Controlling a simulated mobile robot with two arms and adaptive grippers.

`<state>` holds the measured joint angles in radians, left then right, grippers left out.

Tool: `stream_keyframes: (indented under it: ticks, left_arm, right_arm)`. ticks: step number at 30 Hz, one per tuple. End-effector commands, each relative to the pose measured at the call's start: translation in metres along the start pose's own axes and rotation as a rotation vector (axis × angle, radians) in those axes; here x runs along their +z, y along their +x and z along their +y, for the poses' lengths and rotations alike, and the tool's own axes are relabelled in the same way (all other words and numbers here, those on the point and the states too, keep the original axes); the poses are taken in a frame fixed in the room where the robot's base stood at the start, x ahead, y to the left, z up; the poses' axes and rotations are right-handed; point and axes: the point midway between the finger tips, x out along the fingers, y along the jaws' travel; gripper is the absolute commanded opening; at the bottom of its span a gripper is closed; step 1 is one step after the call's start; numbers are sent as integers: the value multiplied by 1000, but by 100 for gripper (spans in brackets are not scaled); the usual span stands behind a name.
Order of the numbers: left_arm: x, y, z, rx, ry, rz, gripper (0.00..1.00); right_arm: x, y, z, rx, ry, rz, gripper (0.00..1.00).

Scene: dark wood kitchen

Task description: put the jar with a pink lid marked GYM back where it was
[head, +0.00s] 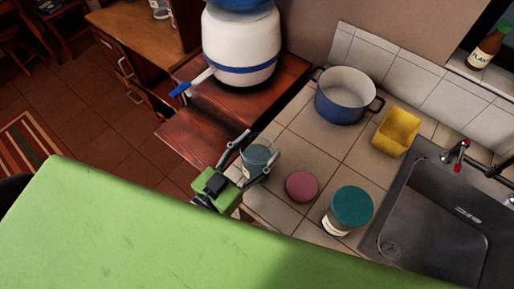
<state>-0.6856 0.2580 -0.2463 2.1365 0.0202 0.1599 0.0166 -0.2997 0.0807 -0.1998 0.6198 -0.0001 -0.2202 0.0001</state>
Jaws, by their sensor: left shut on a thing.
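My left gripper (258,154) is shut on a clear glass jar (256,160) with blue-grey contents or tint, at the left edge of the tiled counter. One finger is on each side of it. No pink lid shows on this jar, and I can read no GYM marking. A round pink lid (301,187) lies on the counter just right of the gripper; whether anything is under it I cannot tell. A jar with a teal lid (350,207) and a pale label stands right of the pink lid. My right gripper is not in view.
A blue-and-white pot (346,95) and a yellow container (396,132) stand at the back of the counter (318,148). The sink (440,215) is at right. A white water dispenser (241,45) stands on a wooden cabinet at upper left. Tiles between gripper and pot are clear.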

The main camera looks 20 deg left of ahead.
Motion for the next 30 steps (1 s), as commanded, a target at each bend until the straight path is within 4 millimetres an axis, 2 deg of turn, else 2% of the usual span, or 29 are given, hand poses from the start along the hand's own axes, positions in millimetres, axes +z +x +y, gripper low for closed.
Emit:
stream_keyframes:
  ticks: [2, 3, 4, 17, 23, 30]
  left_arm:
    - [-1, 1, 0, 0, 0, 9, 0]
    - [2, 0, 0, 0, 0, 0, 61]
    - [2, 0, 0, 0, 0, 0, 69]
    - [-1, -1, 0, 0, 0, -2, 70]
    - [4, -28, 0, 0, -1, -6, 70]
    - [4, -75, 0, 1, -1, -6, 70]
  right_arm:
    - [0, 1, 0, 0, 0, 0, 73]
    - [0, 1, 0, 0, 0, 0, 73]
    - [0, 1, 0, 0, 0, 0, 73]
    - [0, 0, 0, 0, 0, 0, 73]
    - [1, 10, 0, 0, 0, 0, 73]
    - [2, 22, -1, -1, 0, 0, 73]
